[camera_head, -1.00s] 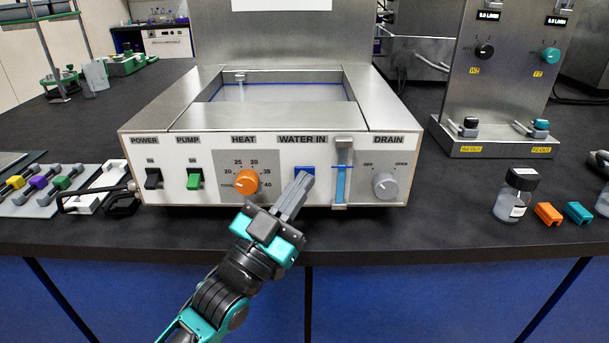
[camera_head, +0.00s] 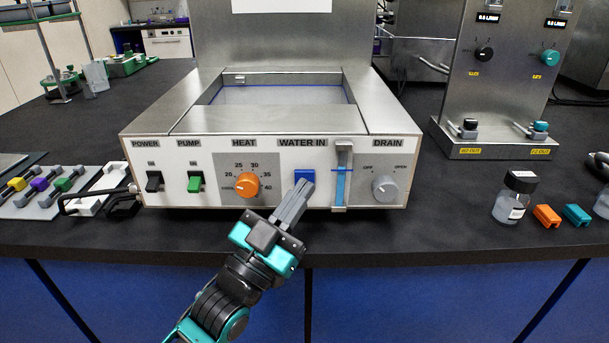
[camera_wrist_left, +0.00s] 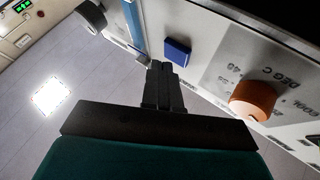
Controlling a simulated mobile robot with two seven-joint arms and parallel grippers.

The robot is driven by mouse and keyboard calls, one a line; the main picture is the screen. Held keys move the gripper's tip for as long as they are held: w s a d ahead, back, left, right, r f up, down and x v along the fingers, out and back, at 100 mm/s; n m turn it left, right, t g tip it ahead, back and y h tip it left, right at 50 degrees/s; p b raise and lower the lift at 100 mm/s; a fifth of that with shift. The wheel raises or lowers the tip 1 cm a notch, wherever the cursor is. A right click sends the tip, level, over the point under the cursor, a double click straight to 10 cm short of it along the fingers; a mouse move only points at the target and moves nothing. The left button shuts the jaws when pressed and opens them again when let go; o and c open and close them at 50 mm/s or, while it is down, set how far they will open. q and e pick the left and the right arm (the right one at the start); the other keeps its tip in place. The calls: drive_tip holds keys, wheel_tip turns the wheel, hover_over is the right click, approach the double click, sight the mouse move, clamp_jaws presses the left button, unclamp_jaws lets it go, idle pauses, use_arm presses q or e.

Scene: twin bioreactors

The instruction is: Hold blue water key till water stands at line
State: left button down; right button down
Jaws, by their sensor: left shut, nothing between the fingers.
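The blue water key (camera_head: 304,176) sits under the WATER IN label on the white front panel of the bath. It also shows in the left wrist view (camera_wrist_left: 177,50). My left gripper (camera_head: 301,187) is shut and empty, its fingertips just in front of the key and partly covering its lower part. In the wrist view the fingertips (camera_wrist_left: 166,68) look slightly apart from the key. The sight tube (camera_head: 341,185) right of the key shows blue water up most of its height. The bath (camera_head: 185,108) holds water near a blue line. My right gripper is out of view.
An orange heat knob (camera_head: 247,185) is left of the key and a grey drain knob (camera_head: 384,188) is right of the tube. Green pump (camera_head: 195,181) and black power (camera_head: 154,180) switches are further left. A bottle (camera_head: 513,198) stands at the right.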

use_arm(q)
drive_tip(key=shift+s, duration=0.25)
drive_tip(key=s+p, duration=0.2)
drive_tip(key=s, duration=0.3)
idle(0.4)
idle(0.4)
